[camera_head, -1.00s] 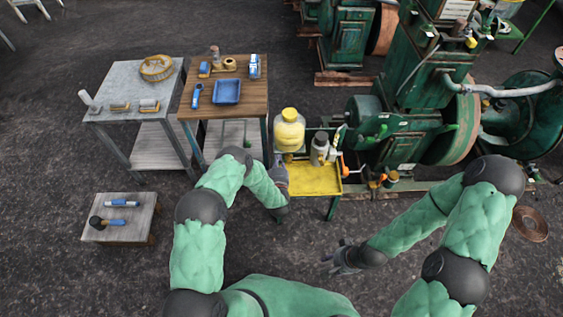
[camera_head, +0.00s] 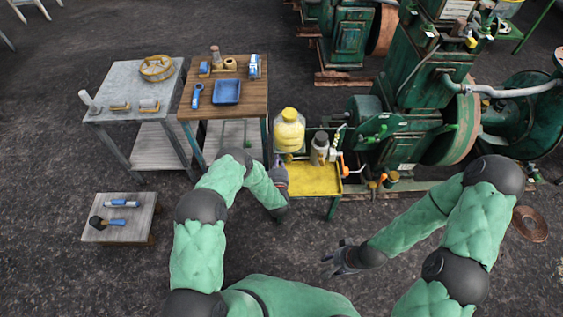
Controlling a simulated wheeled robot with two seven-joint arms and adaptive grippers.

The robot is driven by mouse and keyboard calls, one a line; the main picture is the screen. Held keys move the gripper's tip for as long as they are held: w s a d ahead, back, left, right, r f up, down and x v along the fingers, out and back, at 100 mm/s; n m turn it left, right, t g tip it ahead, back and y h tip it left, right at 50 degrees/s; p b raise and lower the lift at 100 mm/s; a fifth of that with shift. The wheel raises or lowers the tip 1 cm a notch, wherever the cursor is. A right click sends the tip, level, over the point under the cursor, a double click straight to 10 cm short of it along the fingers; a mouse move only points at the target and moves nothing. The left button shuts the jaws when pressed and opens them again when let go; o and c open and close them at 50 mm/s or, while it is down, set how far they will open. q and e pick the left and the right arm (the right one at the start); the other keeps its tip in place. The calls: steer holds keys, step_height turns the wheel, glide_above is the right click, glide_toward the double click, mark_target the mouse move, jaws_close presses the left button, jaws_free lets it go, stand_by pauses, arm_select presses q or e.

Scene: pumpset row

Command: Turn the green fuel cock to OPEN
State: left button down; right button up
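The green pumpset (camera_head: 405,140) stands right of centre in the head view. A small green lever-like part (camera_head: 377,135) shows on its near side; I cannot tell for sure that it is the fuel cock, nor read any OPEN mark. My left gripper (camera_head: 280,178) is at the left edge of the yellow bench, apart from the pumpset; its fingers are too small and dark to tell open or shut. My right gripper (camera_head: 335,262) is low over the bare ground, in front of the bench, with its fingers spread and nothing between them.
The yellow bench (camera_head: 312,182) carries a yellow jug (camera_head: 289,132) and a grey bottle (camera_head: 320,149). A wooden table (camera_head: 205,110) holds a blue tray (camera_head: 227,92). A grey table (camera_head: 130,85) and a low stool (camera_head: 135,232) stand left. The ground before the bench is clear.

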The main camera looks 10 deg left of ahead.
arm_select(q)
steer(key=shift+s+a+f, duration=0.1)
steer(key=shift+a+f, duration=0.2)
steer(key=shift+f, duration=0.5)
steer(key=shift+s+a+f, duration=0.1)
steer(key=shift+a+f, duration=0.2)
steer(key=shift+f, duration=0.55)
steer(key=f, duration=0.3)
steer(key=shift+w+d+f, duration=0.1)
steer(key=shift+d+f, duration=0.05)
steer(key=shift+d, duration=0.2)
steer(key=shift+a, duration=0.15)
steer(key=p+v, duration=0.2)
steer(key=v, duration=0.5)
steer(key=shift+a+r, duration=0.3)
steer(key=shift+r, duration=0.05)
